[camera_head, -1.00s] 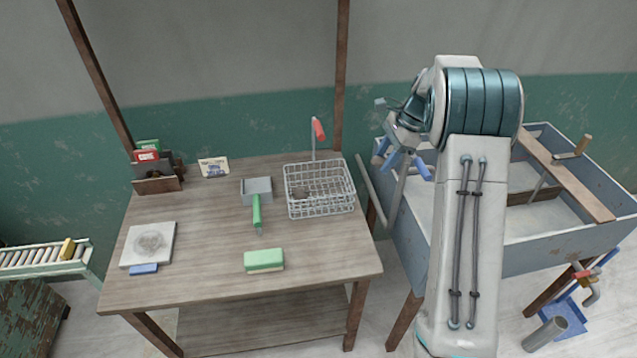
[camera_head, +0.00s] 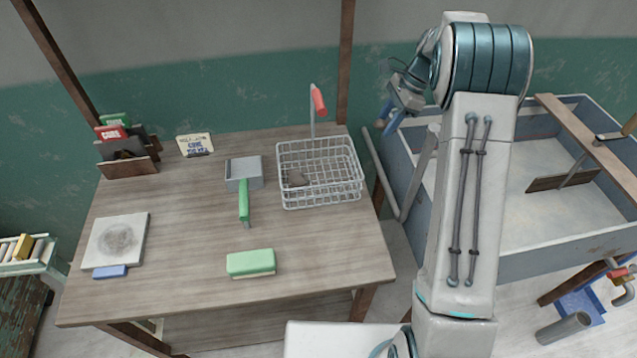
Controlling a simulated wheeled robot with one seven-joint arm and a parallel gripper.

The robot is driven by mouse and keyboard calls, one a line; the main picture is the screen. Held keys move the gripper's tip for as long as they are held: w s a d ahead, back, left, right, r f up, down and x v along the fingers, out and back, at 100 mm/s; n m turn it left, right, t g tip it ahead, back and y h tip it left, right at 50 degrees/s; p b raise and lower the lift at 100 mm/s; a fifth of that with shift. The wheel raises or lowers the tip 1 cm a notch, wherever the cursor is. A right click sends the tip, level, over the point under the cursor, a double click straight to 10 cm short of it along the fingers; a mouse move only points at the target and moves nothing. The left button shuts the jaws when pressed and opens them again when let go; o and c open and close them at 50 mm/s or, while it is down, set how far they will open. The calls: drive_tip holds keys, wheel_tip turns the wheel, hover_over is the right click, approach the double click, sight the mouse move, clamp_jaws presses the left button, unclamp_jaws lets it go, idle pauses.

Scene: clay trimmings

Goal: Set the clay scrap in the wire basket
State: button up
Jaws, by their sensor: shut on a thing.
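The wire basket (camera_head: 320,194) stands at the table's back right corner. My gripper (camera_head: 386,118) is to the right of the basket, past the table's right edge and near the left end of the blue-grey trough. Its blue fingers point down and to the left. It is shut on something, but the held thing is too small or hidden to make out.
The table (camera_head: 180,230) also holds a green-handled scoop (camera_head: 244,200), a green block (camera_head: 251,263), a pale slab (camera_head: 115,240) with a blue block (camera_head: 110,272), a card and a rack. A red-tipped upright (camera_head: 318,101) rises behind the basket. The trough (camera_head: 530,250) is at right.

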drive_tip(key=shift+w+f+b, duration=0.15)
drive_tip(key=shift+f+b, duration=0.2)
drive_tip(key=shift+f, duration=0.45)
drive_tip(key=s+a+f+p, duration=0.1)
drive_tip(key=a+f, duration=0.2)
drive_tip(key=s+a+f+p, duration=0.1)
drive_tip(key=a+f, duration=0.3)
drive_tip(key=s+a+f, duration=0.1)
drive_tip(key=a+f, duration=0.2)
drive_tip(key=a, duration=0.1)
drive_tip(key=shift+s+f+p, duration=0.25)
drive_tip(key=shift+f+p, duration=0.15)
drive_tip(key=shift+f+b, duration=0.5)
drive_tip(key=shift+f, duration=0.2)
drive_tip(key=o, duration=1)
